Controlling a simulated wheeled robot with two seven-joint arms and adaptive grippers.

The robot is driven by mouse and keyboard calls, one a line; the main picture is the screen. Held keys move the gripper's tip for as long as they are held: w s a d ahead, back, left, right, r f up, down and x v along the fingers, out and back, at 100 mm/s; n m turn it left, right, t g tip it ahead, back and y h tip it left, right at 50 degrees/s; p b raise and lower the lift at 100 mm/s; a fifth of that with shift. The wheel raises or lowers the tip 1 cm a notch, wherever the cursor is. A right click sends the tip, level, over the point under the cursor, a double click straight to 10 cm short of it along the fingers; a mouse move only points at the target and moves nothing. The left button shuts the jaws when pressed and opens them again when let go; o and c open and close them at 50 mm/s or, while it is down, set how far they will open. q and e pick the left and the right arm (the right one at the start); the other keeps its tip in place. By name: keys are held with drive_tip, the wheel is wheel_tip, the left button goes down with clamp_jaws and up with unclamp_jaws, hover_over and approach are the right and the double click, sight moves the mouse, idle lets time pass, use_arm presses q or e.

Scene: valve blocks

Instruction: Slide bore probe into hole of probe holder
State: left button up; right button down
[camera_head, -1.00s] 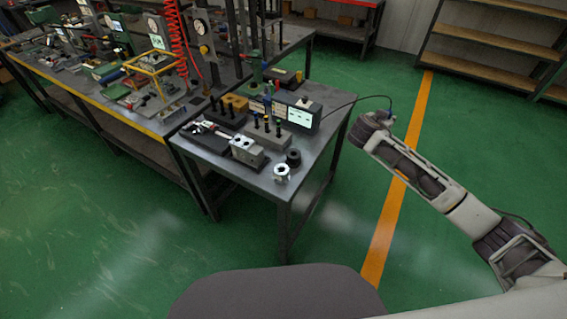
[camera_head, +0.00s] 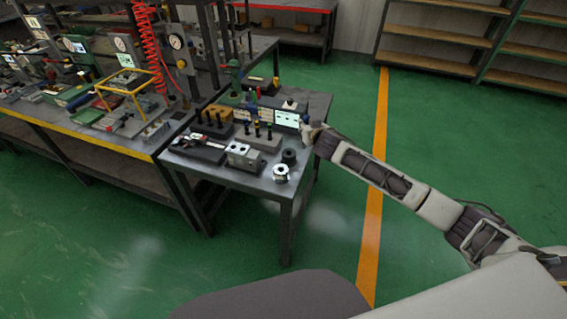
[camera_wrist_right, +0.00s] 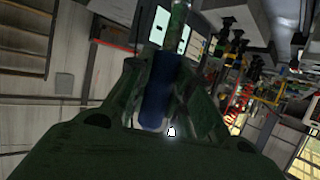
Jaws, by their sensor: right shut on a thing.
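My right gripper (camera_head: 306,125) is at the right edge of the small table, beside the display box. In the right wrist view its fingers are shut around a blue cylindrical handle, the bore probe (camera_wrist_right: 160,85). A small blue part of the probe also shows in the head view (camera_head: 306,119); its tip is not clear there. I cannot tell which is the probe holder, and no empty hole is clear. My left gripper is not in view.
The display box (camera_head: 287,119) stands close beside the gripper. A grey block with holes (camera_head: 240,156), a silver ring (camera_head: 281,174) and a black ring (camera_head: 289,156) sit near the table's front. A cluttered workbench (camera_head: 105,142) stands to the left. Floor on the right is clear.

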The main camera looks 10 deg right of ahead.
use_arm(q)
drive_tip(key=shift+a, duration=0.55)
use_arm(e)
drive_tip(key=a+r+n+y, duration=0.3)
drive_tip(key=a+r+y, duration=0.1)
drive_tip(key=a, duration=0.2)
drive_tip(key=shift+w+n+g, duration=0.3)
drive_tip(key=shift+w+n, duration=0.1)
drive_tip(key=shift+w, duration=0.05)
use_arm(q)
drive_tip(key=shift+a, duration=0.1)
use_arm(e)
drive_tip(key=shift+a, duration=0.1)
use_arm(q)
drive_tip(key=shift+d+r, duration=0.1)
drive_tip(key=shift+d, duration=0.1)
use_arm(e)
wheel_tip(320, 180, down, 6)
drive_tip(key=shift+f, duration=0.2)
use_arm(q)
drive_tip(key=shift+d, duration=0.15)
